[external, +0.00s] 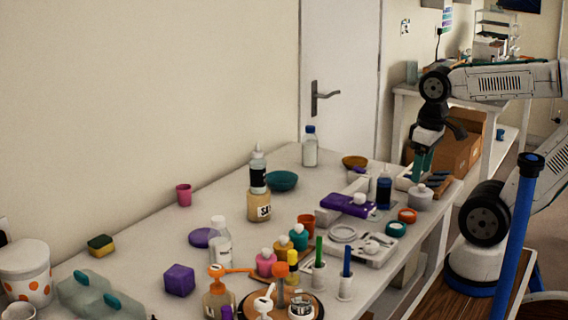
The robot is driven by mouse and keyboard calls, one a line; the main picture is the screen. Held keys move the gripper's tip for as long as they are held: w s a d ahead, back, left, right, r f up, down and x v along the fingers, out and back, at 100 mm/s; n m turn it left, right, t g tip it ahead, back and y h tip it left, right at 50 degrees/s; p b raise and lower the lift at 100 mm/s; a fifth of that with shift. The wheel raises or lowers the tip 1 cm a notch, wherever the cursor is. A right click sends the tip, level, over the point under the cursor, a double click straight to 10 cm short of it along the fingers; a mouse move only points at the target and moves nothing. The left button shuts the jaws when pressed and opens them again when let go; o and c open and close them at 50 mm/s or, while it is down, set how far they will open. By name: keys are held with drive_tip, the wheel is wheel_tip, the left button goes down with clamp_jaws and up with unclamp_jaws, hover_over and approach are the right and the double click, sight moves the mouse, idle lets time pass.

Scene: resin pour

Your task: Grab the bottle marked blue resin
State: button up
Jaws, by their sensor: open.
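A small bottle of dark blue liquid with a pale nozzle top (384,190) stands upright near the right edge of the white table (340,292). Any writing on it is too small to read. My gripper (419,177) hangs from the arm with its teal fingers pointing down, to the right of this bottle and apart from it. It is open, and I see nothing held in it. A clear bottle with a blue cap (310,150) stands at the back of the table.
A grey lidded pot (421,197) stands just below my gripper. A purple box (347,205) and orange and teal rings (407,215) lie around the blue bottle. Several bottles and cups crowd the front. The table's back left is mostly clear.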

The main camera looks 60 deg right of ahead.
drive_tip(key=shift+d, duration=0.1)
idle(0.4)
drive_tip(key=m+t+y, duration=0.4)
drive_tip(key=m+y, duration=0.6)
drive_tip(key=m, duration=1.1)
approach(387, 175)
drive_tip(key=s+a+f, duration=0.2)
drive_tip(key=s+f, duration=0.1)
drive_tip(key=s+a+f, duration=0.1)
drive_tip(key=f, duration=0.1)
drive_tip(key=shift+s+a+f, duration=0.2)
drive_tip(key=shift+s+a, duration=0.05)
drive_tip(key=shift+s, duration=0.05)
drive_tip(key=w+d+r+m+t, duration=0.2)
drive_tip(key=w+d+m+t, duration=0.15)
drive_tip(key=m, duration=0.25)
drive_tip(key=shift+t, duration=0.25)
drive_tip(key=x, duration=0.8)
drive_tip(key=shift+w+a+r, duration=0.15)
drive_tip(key=shift+w+a, duration=0.15)
clamp_jaws()
